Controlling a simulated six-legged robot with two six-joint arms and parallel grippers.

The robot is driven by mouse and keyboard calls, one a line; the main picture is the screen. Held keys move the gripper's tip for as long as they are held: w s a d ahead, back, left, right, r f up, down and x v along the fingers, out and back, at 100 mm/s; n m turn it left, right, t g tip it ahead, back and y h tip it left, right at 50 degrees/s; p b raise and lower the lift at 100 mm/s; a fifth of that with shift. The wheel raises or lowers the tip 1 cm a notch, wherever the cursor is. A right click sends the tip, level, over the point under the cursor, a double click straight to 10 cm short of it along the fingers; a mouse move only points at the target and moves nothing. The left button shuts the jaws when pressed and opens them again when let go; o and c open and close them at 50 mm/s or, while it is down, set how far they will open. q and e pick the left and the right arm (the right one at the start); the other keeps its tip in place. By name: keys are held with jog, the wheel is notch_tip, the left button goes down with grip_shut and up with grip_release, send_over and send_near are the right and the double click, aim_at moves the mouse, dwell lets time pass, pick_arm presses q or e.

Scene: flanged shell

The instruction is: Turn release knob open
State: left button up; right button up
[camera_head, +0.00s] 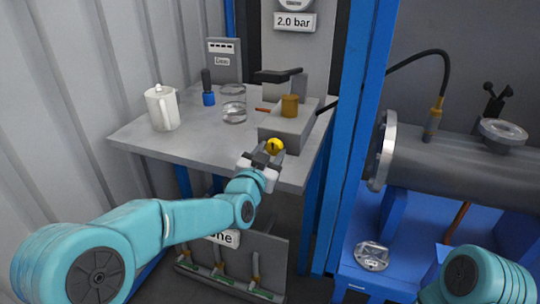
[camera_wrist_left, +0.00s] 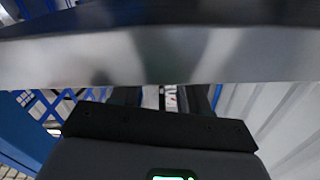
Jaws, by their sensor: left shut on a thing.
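A round yellow knob (camera_head: 275,146) with a dark mark on it sits at the front of a grey block (camera_head: 290,125) on the table. My left gripper (camera_head: 265,157) reaches the knob at the table's front edge and is shut on it. In the left wrist view, the grey table edge crosses the picture and hides the knob and fingertips; only the dark gripper body shows well. Only a link of my right arm shows at the lower right of the head view, and its gripper is out of view.
The grey table (camera_head: 190,145) holds a white jug (camera_head: 161,107), a glass beaker (camera_head: 233,104) and a blue-based tool (camera_head: 208,97). A brass cylinder (camera_head: 290,106) stands on the block. A blue post (camera_head: 352,130) separates the table from a large flanged cylinder (camera_head: 440,165) at right.

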pick_arm(q)
jog(key=n+b, duration=0.3)
jog(key=shift+f+b, duration=0.25)
jog(key=shift+b, duration=0.05)
jog(key=shift+r+n+b, duration=0.1)
jog(key=shift+n+b, duration=1.1)
jog(key=shift+n, duration=0.5)
jog(key=o, duration=1.1)
jog(key=shift+r, duration=0.1)
jog(key=shift+c, duration=0.2)
jog(key=v, duration=1.6)
jog(key=shift+s+p, duration=0.2)
jog(key=shift+p, duration=0.25)
